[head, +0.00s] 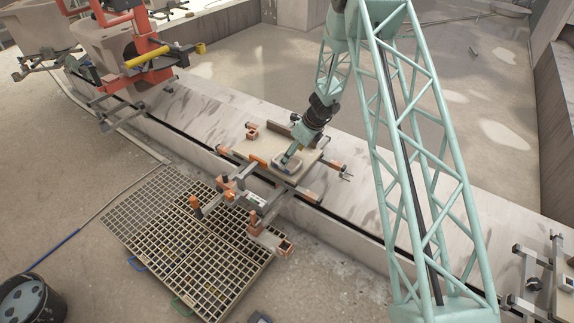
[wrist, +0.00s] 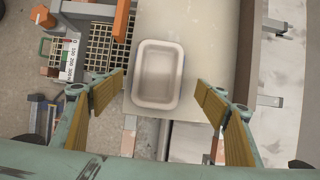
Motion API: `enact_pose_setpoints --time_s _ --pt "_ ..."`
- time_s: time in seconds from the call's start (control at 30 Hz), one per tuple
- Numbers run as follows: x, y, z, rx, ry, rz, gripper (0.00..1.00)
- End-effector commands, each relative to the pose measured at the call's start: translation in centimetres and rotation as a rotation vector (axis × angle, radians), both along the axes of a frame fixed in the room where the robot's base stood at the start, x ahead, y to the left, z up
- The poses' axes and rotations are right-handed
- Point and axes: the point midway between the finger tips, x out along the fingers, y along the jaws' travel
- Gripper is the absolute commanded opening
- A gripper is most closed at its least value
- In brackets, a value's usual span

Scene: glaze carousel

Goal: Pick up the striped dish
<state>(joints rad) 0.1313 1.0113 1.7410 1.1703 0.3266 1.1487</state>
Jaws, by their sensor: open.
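A pale rectangular dish with rounded corners and a raised rim (wrist: 148,97) lies on a beige board (wrist: 205,25) in the wrist view. A thin blue line shows along its right side; I cannot make out full stripes. In the head view the dish (head: 284,167) sits near the board's front edge, partly hidden by my gripper. My gripper (wrist: 158,95) is open and empty, with one yellow-padded finger to each side of the dish and a gap on both sides. In the head view my gripper (head: 289,158) points down over the dish.
A small terracotta pot (head: 252,133) stands at the board's left end. Clamps and bars with orange parts (head: 226,187) stick out in front, over a floor grating (head: 180,240). A black bucket (head: 30,302) stands at the lower left.

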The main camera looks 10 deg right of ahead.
Motion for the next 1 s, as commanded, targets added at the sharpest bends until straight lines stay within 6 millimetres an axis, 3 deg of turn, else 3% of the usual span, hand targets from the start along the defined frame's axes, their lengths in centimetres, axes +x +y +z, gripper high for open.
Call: enact_pose_setpoints --time_s 0.5,1.0 --pt "1.2 1.6 -4.2 0.0 0.0 0.0 0.67" --pt "1.3 1.7 -4.5 0.0 0.0 0.0 0.67"
